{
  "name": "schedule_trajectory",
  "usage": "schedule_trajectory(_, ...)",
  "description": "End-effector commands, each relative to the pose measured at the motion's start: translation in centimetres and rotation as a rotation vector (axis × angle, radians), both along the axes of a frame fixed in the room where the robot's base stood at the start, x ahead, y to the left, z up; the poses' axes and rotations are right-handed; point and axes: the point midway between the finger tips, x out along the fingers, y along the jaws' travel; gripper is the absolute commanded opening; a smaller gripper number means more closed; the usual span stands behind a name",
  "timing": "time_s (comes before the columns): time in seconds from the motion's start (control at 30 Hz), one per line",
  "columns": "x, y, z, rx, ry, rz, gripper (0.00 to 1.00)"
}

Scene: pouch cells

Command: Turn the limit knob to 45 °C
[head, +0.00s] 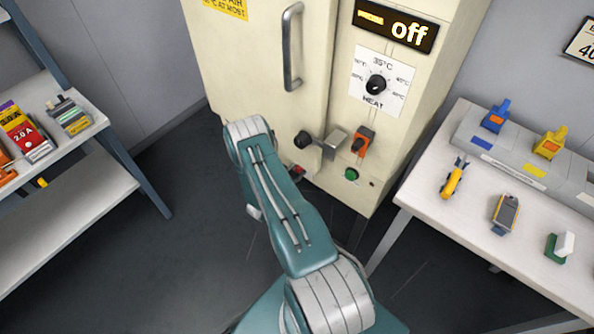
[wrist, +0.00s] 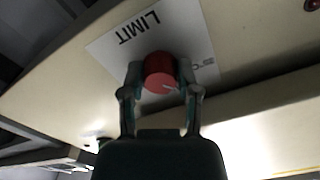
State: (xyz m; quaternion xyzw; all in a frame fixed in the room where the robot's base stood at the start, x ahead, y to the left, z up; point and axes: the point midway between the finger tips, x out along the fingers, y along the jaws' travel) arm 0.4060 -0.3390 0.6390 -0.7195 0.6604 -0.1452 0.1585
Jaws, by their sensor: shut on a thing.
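The red limit knob (wrist: 160,70) sits on a white plate marked LIMIT (wrist: 125,45) in the wrist view. The picture is turned, so the lettering appears upside down. My gripper (wrist: 160,78) has one finger on each side of the knob and is shut on it. A pale pointer mark shows on the knob's face, towards the lower right of the picture. Part of a °C marking shows at the plate's right; the other scale marks are hidden or too small to read.
The cream cabinet (head: 240,60) has a HEAT knob (head: 376,84), a display reading "off" (head: 398,27), a handle (head: 291,45), a latch (head: 325,143), an orange switch (head: 363,140) and a green button (head: 351,174). A shelf (head: 75,200) stands left, a table (head: 430,205) with tools right.

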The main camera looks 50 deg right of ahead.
Motion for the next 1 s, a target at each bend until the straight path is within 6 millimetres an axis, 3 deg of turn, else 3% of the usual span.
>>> schedule_trajectory(1.0,0.02,-0.06,0.09,0.081,-0.964,-0.002,0.00)
